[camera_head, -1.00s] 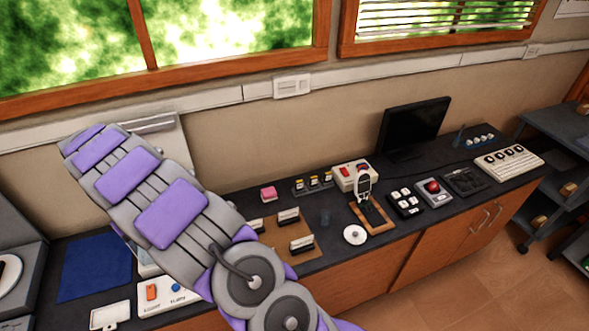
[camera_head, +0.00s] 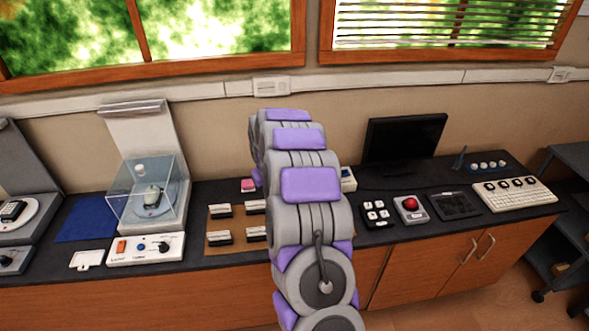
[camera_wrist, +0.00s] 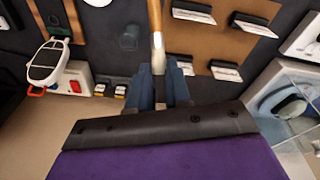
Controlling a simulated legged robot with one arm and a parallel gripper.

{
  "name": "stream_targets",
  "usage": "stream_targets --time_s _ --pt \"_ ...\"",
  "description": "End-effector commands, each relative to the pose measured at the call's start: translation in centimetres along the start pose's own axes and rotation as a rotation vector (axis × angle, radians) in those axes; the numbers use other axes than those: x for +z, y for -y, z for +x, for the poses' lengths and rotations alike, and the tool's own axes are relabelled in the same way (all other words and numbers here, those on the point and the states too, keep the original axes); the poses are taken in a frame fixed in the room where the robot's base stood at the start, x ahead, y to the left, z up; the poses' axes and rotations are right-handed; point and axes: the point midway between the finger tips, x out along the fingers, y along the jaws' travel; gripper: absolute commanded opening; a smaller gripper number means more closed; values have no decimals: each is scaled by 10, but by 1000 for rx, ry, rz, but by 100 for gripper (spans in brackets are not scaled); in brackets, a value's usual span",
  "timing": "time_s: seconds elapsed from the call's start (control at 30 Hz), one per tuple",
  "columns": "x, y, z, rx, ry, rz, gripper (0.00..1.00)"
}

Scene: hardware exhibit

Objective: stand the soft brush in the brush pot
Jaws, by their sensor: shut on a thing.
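The soft brush shows in the wrist view as a wooden handle (camera_wrist: 154,14) with a pale metal neck (camera_wrist: 157,45). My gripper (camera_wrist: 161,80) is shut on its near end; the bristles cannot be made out. The handle points away toward the top edge of the picture. A small dark see-through cup (camera_wrist: 130,38), which looks like the brush pot, stands on the dark counter just left of the brush, apart from it in the picture. In the head view my arm hides the gripper, brush and pot.
A brown board (camera_head: 225,227) with several labelled blocks lies beside the pot area. A clear-covered device (camera_head: 147,195) stands to the left. A button box (camera_head: 410,208), a keypad (camera_head: 377,214) and a monitor (camera_head: 404,138) are to the right.

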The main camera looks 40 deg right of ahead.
Motion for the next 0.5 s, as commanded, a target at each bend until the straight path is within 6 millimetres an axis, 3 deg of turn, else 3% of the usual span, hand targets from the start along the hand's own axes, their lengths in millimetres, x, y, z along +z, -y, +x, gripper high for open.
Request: stream_targets --time_s 0.03,0.2,0.33,0.5 --pt "-2 -19 2 1 -62 12 0" --pt "-13 -73 8 20 -285 26 0" --pt "-18 -97 10 30 -412 23 0" --pt "-21 -110 10 36 -525 10 0"
